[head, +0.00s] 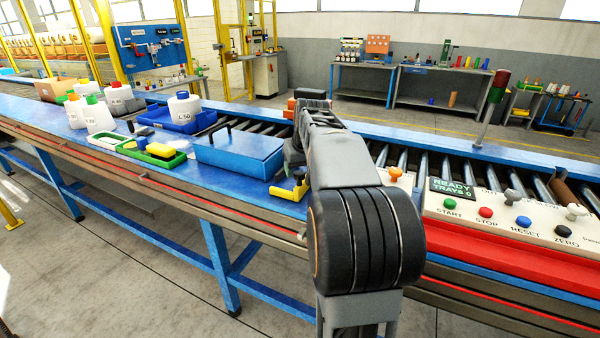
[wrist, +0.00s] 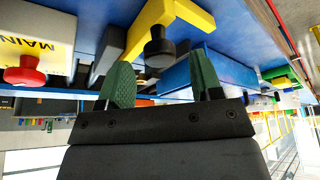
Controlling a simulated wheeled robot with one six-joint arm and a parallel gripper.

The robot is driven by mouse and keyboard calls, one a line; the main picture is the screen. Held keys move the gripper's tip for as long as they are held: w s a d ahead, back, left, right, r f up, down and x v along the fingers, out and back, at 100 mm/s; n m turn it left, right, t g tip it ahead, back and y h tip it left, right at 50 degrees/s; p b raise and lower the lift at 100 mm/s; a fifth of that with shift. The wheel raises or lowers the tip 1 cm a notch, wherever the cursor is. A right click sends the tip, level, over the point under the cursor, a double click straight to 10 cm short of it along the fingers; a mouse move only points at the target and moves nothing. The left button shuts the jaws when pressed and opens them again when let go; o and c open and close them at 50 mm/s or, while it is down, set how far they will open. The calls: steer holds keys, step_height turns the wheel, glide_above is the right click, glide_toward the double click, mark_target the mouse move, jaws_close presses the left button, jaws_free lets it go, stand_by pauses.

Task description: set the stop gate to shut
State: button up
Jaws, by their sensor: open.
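A yellow L-shaped lever with a dark knob (wrist: 172,30) shows at the top of the upside-down wrist view. I take it for the stop gate, though I see no label on it. In the head view, a yellow piece (head: 289,190) that looks like the same one lies near the blue bench's front edge, partly hidden by my arm. I cannot tell its set position. My gripper (wrist: 163,84) has its two green fingertips well apart with nothing held between them. The dark knob shows beyond the gap, apart from the fingers. In the head view my arm hides the gripper.
A blue lidded box (head: 240,152) stands left of the yellow piece. A green tray (head: 156,153) and white bottles stand farther left. A button panel (head: 500,215) and rollers are at the right. A red knob (wrist: 25,72) on a "MAIN" panel shows in the wrist view.

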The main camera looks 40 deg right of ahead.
steer(key=shift+x, duration=0.9)
jaws_close()
